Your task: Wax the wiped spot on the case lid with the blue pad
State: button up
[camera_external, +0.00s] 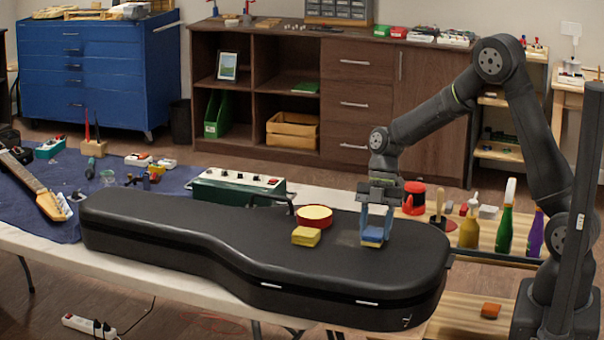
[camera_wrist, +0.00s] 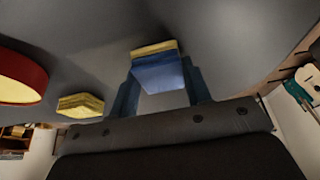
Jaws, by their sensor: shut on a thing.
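The closed dark guitar case (camera_external: 200,226) lies flat on the table, its lid facing up. My gripper (camera_external: 374,228) points down over the wide right part of the lid. It is shut on the blue pad (camera_external: 373,233), which has a yellow underside. In the wrist view the blue pad (camera_wrist: 158,75) sits between my two blue fingers. The pad is at or just above the lid; I cannot tell whether it touches. A round red tin with yellow content (camera_external: 314,213) and a yellow pad (camera_external: 306,236) rest on the lid to the left.
A green box with knobs (camera_external: 238,186) stands behind the case. A red pot (camera_external: 414,198) and several bottles (camera_external: 505,229) stand to the right, near my arm. A guitar neck (camera_external: 38,190) lies at far left. The lid's left part is clear.

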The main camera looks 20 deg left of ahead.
aim_at(350, 239)
jog(key=shift+a, duration=3)
jog(key=shift+d, duration=0.1)
jog(key=shift+d+f, duration=0.15)
jog(key=shift+d, duration=2.8)
jog(key=shift+a, duration=3.05)
jog(key=shift+d, duration=0.1)
jog(key=shift+d, duration=2.9)
